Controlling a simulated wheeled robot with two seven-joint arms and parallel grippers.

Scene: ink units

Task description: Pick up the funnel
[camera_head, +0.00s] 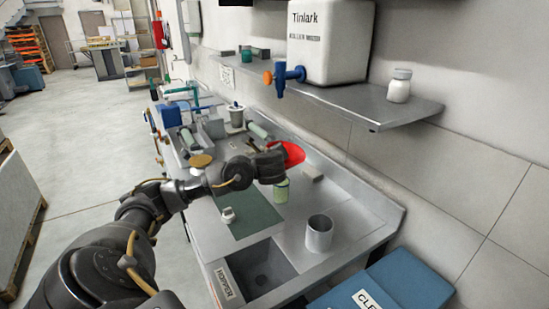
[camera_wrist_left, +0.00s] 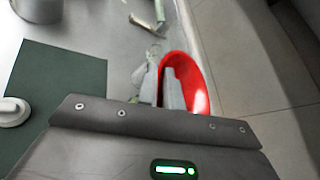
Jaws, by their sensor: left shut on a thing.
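The red funnel (camera_head: 291,153) is at my left gripper (camera_head: 272,162) in the head view, above the back of the steel counter. In the left wrist view the funnel (camera_wrist_left: 193,82) shows as a red open cone beside the grey fingers of the left gripper (camera_wrist_left: 168,86), which are shut on it. The fingers cover part of the funnel, and its spout is hidden. My right gripper is not in either view.
A jar with greenish contents (camera_head: 281,190) stands just below the gripper. A shelf (camera_head: 375,105) with a white tank (camera_head: 331,45) overhangs the back.

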